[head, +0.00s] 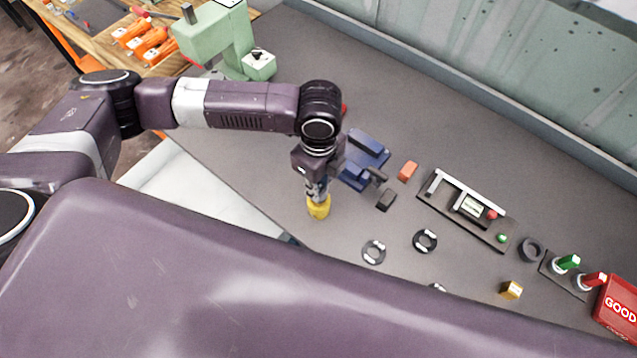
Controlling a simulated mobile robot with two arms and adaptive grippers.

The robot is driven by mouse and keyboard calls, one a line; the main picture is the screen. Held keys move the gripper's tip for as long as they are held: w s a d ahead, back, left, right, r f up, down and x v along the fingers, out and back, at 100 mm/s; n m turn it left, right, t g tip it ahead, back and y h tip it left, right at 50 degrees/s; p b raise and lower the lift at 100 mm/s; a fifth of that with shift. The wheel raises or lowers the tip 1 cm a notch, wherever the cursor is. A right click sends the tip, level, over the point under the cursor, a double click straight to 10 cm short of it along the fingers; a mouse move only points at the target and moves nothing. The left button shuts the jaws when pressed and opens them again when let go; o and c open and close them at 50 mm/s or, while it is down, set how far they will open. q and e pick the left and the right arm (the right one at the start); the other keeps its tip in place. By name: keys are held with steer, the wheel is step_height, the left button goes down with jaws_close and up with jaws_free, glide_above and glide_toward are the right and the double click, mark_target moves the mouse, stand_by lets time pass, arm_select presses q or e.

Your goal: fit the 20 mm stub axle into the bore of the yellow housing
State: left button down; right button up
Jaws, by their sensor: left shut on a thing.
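My left gripper (318,192) points down near the left front edge of the bench. It is shut, with its fingertips at the top of a round yellow piece, which looks like the yellow housing (319,209). The fingers cover the upper part of it, so its bore does not show. I cannot tell whether the housing rests on the bench or hangs just above it. I cannot pick out the 20 mm stub axle. My right gripper is not in view.
Right of the gripper are a blue fixture (368,148), an orange block (407,171) and a black block (386,200). Black rings (374,252), a framed plate (455,217), a gold block (511,290) and a red GOOD box (618,309) lie rightward. A green machine (214,40) stands behind.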

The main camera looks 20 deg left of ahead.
arm_select(q)
steer(key=shift+f, duration=0.3)
stand_by(0.5)
steer(key=shift+f+b, duration=0.3)
steer(key=shift+f, duration=0.95)
steer(key=c, duration=1.8)
jaws_free()
steer(key=shift+o, duration=0.2)
steer(key=shift+r, duration=0.15)
step_height(320, 180, up, 12)
steer(key=shift+f, duration=0.1)
steer(key=shift+s, duration=0.1)
